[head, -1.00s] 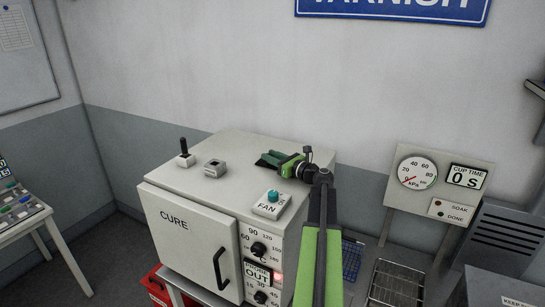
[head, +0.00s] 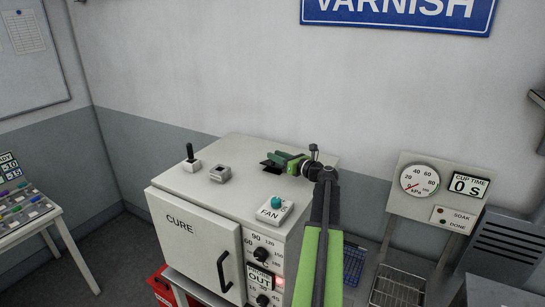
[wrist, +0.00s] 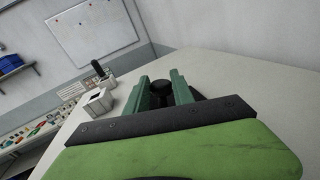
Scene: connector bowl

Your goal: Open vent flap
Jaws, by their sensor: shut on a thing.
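The white CURE oven (head: 190,240) stands in the middle of the head view, its front door closed. My gripper (head: 277,161) is over the back right of the oven's top. A small dark piece (head: 267,164), apparently the vent flap, shows at its fingertips. In the wrist view my gripper's two green fingers (wrist: 160,88) stand on either side of a round black knob (wrist: 157,87), and my gripper is shut on it. The flap's hinge and exact angle are hidden by the fingers.
On the oven's top are a black lever on a white base (head: 190,160), a small grey-topped block (head: 220,174) and the FAN button box (head: 275,209). A gauge panel (head: 437,195) and wire basket (head: 398,289) are at the right. A control desk (head: 25,215) is at the left.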

